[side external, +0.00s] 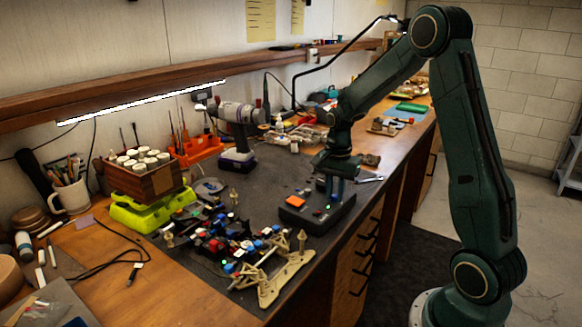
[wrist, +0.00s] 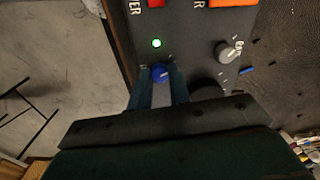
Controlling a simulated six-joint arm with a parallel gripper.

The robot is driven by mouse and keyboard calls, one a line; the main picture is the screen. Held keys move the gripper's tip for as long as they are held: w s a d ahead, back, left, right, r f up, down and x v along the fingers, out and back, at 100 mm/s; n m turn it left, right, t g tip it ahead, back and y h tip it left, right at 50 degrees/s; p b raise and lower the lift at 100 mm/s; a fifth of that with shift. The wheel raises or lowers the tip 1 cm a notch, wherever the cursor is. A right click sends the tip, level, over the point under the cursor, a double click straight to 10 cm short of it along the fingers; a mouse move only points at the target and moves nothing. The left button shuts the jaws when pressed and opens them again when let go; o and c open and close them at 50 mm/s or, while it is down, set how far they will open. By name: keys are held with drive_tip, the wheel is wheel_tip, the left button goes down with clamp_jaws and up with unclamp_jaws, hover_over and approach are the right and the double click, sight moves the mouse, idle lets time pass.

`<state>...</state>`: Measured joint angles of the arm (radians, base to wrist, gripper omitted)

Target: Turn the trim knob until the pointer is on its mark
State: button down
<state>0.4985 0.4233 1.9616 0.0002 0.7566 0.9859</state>
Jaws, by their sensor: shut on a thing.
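A dark control box (side external: 312,220) lies near the front edge of the bench, under my gripper (side external: 334,198). In the wrist view, my gripper (wrist: 160,80) points at the box's panel (wrist: 188,25), with its two blue fingers shut on either side of a small blue knob (wrist: 160,72). The sides of this knob are hidden by the fingers. Its pointer is too small to read, and I cannot tell whether it is on a mark. A grey knob (wrist: 228,51) with a light stripe stands apart to the right, untouched.
A green light (wrist: 157,43) glows beside the blue knob, near a red switch (wrist: 156,3) and an orange part (wrist: 232,2). A drill (side external: 238,130) stands behind. Pliers (side external: 368,177) lie to the right.

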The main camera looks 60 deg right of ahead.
sight(335, 196)
drive_tip(key=shift+n, duration=1.6)
drive_tip(key=c, duration=1.3)
unclamp_jaws()
wheel_tip(335, 196, up, 14)
drive_tip(key=shift+f, duration=0.1)
